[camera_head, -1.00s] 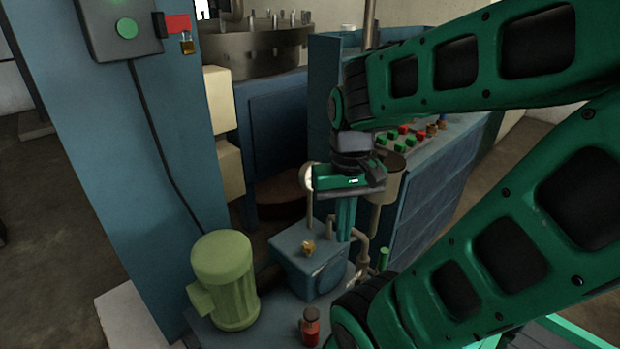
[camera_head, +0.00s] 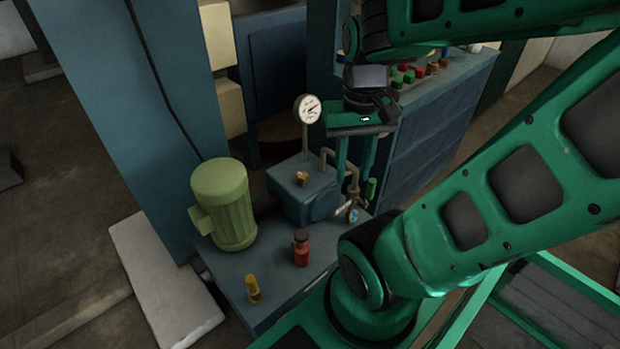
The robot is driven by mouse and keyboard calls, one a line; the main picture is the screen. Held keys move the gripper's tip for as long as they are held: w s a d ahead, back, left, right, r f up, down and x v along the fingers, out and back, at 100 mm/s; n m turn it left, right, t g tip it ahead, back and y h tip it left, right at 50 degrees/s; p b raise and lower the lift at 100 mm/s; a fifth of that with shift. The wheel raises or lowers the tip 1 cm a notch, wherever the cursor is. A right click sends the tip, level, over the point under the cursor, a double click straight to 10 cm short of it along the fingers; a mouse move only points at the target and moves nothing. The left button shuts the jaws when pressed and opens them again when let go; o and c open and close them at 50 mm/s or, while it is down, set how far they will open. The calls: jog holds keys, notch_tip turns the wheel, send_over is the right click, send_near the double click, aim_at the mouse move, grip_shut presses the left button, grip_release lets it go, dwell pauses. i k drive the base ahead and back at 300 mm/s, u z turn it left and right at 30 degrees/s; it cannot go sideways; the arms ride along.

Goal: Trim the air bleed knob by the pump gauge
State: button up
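The pump gauge (camera_head: 308,109) is a round white dial on a thin upright stem behind the blue pump box (camera_head: 303,192). A small brass knob (camera_head: 301,178) sits on top of that box, near the gauge stem; it looks like the air bleed knob, but no label is readable. My gripper (camera_head: 354,176) points down to the right of the gauge and the brass knob, above the pipework. Its two green fingers are apart, with nothing visibly held between them. The fingers partly cover the pipes behind them.
A green motor (camera_head: 226,205) stands left of the pump. A red capped fitting (camera_head: 301,248) and a yellow fitting (camera_head: 253,289) are on the plinth in front. Bent pipes (camera_head: 350,172), a green handle (camera_head: 371,188) and a small blue-faced part (camera_head: 353,214) crowd the right side.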

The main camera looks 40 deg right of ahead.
aim_at(301, 177)
jog(key=z, duration=0.05)
jog(key=k, duration=0.25)
jog(key=z, duration=1.7)
jog(key=k, duration=0.75)
jog(key=u, duration=1.55)
jog(key=i, duration=1)
jog(key=z, duration=0.05)
